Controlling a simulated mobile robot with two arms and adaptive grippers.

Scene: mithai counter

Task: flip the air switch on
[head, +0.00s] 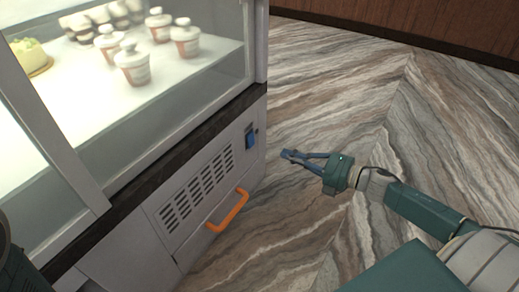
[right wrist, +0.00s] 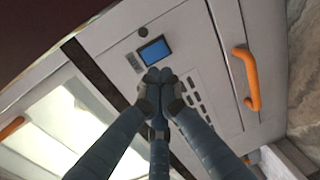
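A blue rocker switch (head: 250,137) sits in a dark frame on the pale lower panel of the display counter, right of the vent slots. In the right wrist view the blue switch (right wrist: 154,52) lies just beyond my fingertips. My right gripper (head: 287,154) is to the right of the switch in the head view, with a visible gap between them. In the right wrist view its fingertips (right wrist: 159,75) are together with nothing between them. Whether the switch is on or off I cannot tell. My left gripper is not in view.
An orange handle (head: 229,210) sticks out below the vent slots (head: 197,190). The glass case (head: 160,110) above holds several lidded cups (head: 132,64) and a yellow-green sweet (head: 30,56). The marbled floor (head: 330,90) right of the counter is clear.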

